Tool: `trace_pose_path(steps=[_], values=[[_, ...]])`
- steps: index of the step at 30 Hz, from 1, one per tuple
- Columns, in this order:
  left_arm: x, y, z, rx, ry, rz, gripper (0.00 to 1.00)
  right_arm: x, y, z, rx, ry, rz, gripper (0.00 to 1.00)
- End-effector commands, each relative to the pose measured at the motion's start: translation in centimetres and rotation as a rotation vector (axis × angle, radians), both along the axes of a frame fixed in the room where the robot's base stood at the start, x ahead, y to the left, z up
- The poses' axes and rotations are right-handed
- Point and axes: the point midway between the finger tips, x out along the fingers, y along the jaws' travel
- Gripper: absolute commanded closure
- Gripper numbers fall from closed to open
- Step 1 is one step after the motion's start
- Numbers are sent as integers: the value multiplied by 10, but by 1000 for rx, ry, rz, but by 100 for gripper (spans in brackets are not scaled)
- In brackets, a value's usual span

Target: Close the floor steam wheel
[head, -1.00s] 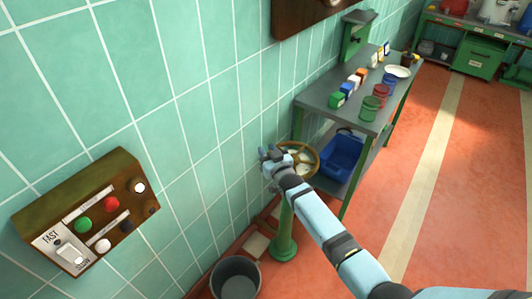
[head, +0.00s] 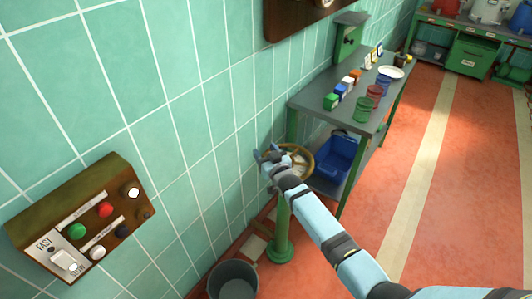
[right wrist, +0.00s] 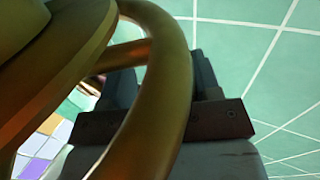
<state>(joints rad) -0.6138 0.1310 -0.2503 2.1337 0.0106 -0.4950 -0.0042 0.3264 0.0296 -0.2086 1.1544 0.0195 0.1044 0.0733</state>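The floor steam wheel (head: 308,158) is a brass-coloured handwheel on top of a green floor post (head: 282,230), close to the tiled wall. My right gripper (head: 268,156) is at the wheel's wall side, with its fingers spread apart. In the right wrist view the wheel's thick rim (right wrist: 170,85) crosses in front of the right gripper (right wrist: 165,82), with one dark finger showing on each side. The rim hides the gap between the fingers, and I cannot tell whether they touch it. My left gripper is not in view.
A button panel (head: 122,185) is on the wall at left. A grey bucket (head: 233,280) stands near the post's foot. A metal shelf table (head: 318,100) with several small boxes and cans, and a blue bin (head: 335,158) below, stands just beyond the wheel. The red floor at right is open.

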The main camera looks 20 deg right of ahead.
Motion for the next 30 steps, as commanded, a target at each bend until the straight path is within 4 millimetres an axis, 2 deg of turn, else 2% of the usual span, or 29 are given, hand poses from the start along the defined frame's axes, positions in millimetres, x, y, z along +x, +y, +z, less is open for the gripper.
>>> trace_pose_path(steps=[12,16,20,30], values=[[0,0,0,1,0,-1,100,-1,1,-2,-1,3,1,46],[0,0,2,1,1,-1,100,-9,-1,-2,0,4,1,46],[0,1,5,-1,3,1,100,-30,-4,-2,0,5,1,46],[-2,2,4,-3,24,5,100,-105,-20,-1,0,4,0,46]])
